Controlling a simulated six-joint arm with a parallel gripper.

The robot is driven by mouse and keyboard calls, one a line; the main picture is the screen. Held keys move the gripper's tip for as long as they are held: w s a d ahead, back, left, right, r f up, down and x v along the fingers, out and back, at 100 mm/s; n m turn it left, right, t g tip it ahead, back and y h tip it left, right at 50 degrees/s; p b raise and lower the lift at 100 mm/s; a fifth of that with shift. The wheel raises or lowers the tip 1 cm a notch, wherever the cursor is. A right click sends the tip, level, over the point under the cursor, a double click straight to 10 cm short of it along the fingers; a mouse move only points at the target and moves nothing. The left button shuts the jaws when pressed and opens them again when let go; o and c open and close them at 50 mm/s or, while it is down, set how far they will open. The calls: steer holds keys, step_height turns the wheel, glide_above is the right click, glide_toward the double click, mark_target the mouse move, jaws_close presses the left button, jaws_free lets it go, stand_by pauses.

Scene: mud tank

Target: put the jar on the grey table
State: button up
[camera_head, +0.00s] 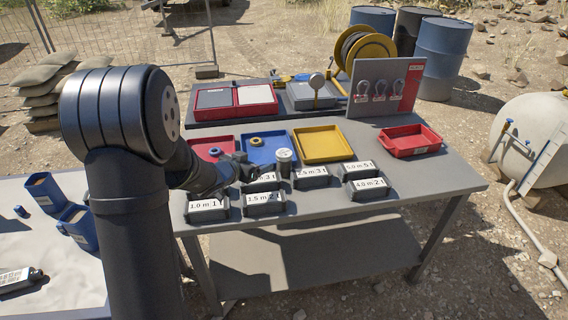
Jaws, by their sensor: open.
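A small jar (284,164) with a pale lid is upright at the middle of the grey table (440,177), among labelled dark boxes and in front of the blue tray. Its base is partly hidden, so I cannot tell for sure what it rests on. My gripper (262,170) is open, just left of the jar and low over the table. The fingers are small and dark here, and I cannot tell whether they touch the jar.
Labelled boxes (265,204) stand along the front. Red (205,141), blue (290,145) and yellow (320,145) trays lie behind, with a red bin (410,140) at right. The table's right front is clear. A white table (60,275) stands at left.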

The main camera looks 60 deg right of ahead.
glide_toward(284, 152)
steer(key=x, duration=0.3)
steer(key=shift+w, duration=0.25)
steer(key=x, duration=0.4)
steer(key=shift+s+f, duration=0.2)
steer(key=shift+s, duration=0.1)
steer(key=shift+d+f, duration=0.2)
steer(key=shift+d, duration=0.4)
steer(key=c, duration=1.6)
steer(key=shift+r, duration=0.15)
jaws_close()
